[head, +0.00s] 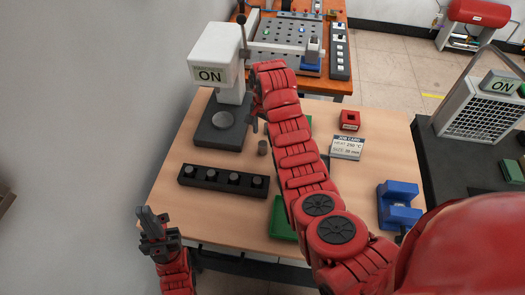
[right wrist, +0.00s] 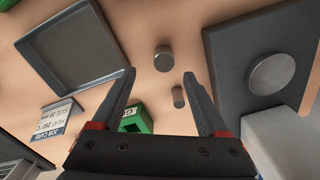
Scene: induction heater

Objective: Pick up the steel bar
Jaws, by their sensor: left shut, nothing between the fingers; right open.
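Two grey metal cylinders stand on the table in the right wrist view: a wider one (right wrist: 163,58) and a slimmer one (right wrist: 178,97). I cannot tell for sure which is the steel bar. One grey cylinder (head: 262,147) shows in the head view, right of the press base; the other is hidden there. My right gripper (right wrist: 159,75) is open and empty, with the cylinders seen between and beyond its fingers. In the head view the right gripper (head: 254,116) is partly hidden by my arm. My left gripper (head: 151,220) is shut and empty, at the table's front left.
The press (head: 217,55) with its dark base (head: 208,135) stands close left of the right gripper. A black rack (head: 190,174) lies in front.

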